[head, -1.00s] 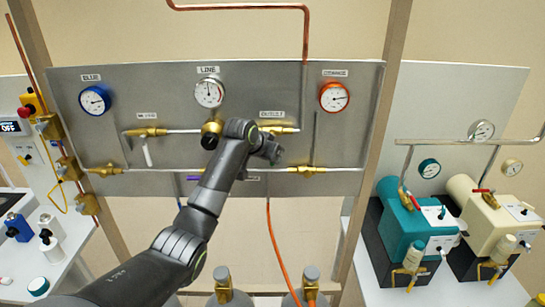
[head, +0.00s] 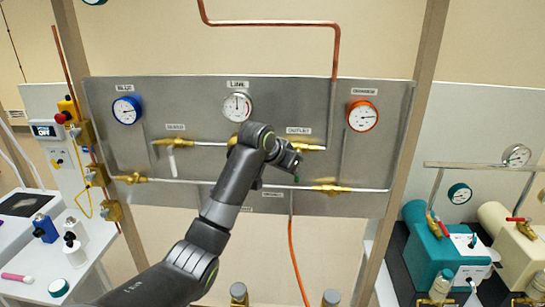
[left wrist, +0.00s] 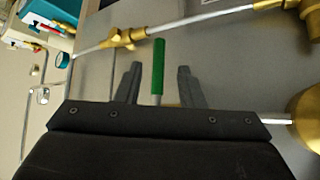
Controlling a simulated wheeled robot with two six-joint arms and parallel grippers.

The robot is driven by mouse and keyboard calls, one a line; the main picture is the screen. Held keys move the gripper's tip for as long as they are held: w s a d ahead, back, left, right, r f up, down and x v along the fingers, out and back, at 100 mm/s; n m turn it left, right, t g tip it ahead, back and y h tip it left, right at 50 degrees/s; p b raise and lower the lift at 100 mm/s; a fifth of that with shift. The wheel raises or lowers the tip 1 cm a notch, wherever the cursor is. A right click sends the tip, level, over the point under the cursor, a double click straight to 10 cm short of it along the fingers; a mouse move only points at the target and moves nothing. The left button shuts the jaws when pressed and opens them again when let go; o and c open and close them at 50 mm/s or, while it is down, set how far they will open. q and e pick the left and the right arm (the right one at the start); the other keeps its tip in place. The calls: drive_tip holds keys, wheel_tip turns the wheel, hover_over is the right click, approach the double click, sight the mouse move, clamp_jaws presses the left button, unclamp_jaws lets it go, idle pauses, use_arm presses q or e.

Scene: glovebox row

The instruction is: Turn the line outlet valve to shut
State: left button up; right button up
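The line outlet valve is a brass valve on the pipe below the OUTLET label (head: 299,130) on the grey panel, partly hidden by my left gripper. Its green lever (left wrist: 158,68) stands between the two fingers in the left wrist view, with a pale metal stem below. A bit of green also shows below the gripper in the head view. My left gripper (left wrist: 158,84) is open, its dark fingers on either side of the lever with visible gaps. In the head view my left gripper (head: 293,164) is in front of the outlet side. My right gripper is not in view.
The panel (head: 365,185) carries a blue gauge (head: 127,110), a white line gauge (head: 237,107) and an orange gauge (head: 362,115). An inlet valve with a white lever (head: 172,163) sits left. A lower pipe (head: 220,183) runs beneath. Teal and cream pumps stand right.

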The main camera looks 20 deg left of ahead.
use_arm(q)
drive_tip(key=b+v, duration=0.3)
drive_tip(key=v, duration=0.9)
drive_tip(key=shift+r, duration=0.2)
drive_tip(key=shift+s+f, duration=0.15)
